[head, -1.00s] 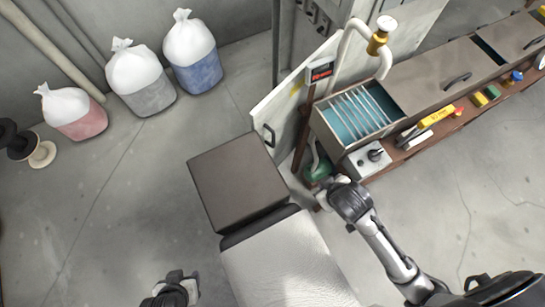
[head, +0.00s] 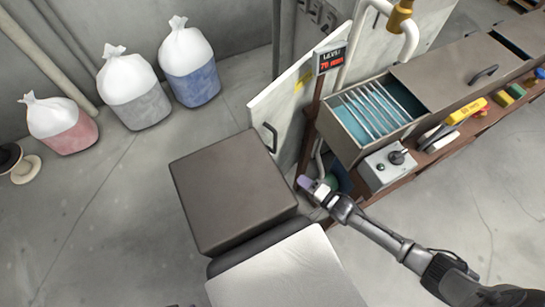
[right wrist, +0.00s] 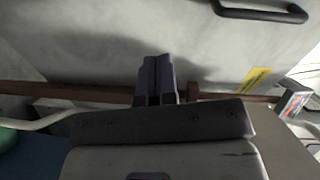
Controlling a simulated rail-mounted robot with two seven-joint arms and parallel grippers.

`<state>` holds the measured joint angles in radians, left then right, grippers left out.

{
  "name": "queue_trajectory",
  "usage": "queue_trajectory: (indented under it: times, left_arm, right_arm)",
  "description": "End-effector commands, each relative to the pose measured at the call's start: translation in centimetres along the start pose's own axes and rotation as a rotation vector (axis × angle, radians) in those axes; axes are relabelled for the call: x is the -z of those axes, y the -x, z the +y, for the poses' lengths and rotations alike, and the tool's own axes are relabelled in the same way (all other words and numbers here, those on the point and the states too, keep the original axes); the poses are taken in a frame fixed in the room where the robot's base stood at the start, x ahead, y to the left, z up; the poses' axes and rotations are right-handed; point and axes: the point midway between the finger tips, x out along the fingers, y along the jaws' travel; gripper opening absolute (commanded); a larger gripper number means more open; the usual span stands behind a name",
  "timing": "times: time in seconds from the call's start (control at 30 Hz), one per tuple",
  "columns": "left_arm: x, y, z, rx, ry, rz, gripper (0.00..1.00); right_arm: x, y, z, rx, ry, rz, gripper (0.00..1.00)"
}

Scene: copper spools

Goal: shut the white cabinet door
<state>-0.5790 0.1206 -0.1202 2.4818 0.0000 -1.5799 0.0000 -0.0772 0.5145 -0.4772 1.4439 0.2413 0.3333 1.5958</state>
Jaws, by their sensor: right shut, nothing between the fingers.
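The white cabinet door (head: 283,113) stands upright and swung out at an angle, beyond the dark box in the head view. It has a black bar handle (head: 269,138) and a yellow label. My right gripper (head: 305,183) is shut and empty, low beside the brown post and the bench end, to the right of the door. In the right wrist view, the shut fingers (right wrist: 157,72) point toward a broad pale panel, apparently the door (right wrist: 110,35), with a dark handle (right wrist: 262,13) at the top. I cannot tell whether they touch it. My left gripper is out of view.
A dark box (head: 230,185) stands in front of the door. Several tied bags (head: 189,70) stand left; floor between is clear.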

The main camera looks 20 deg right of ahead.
Motion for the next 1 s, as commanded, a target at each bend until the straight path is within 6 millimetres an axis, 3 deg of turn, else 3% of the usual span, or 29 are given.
queue_trajectory:
  times: [0.17, 0.33, 0.8, 1.0]
  left_arm:
    - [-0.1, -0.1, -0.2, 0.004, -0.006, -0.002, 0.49]
    - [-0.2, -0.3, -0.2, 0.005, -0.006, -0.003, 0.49]
    - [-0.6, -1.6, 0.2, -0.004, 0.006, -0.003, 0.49]
    - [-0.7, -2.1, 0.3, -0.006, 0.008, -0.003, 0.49]
  right_arm:
    - [0.0, 0.0, -1.1, 0.072, -0.136, -0.005, 0.00]
    - [0.0, -1.5, -1.4, 0.091, -0.171, -0.007, 0.00]
    - [-0.1, -9.9, -2.1, 0.090, -0.169, -0.007, 0.00]
    - [-0.1, -12.4, -2.4, 0.089, -0.169, -0.007, 0.00]
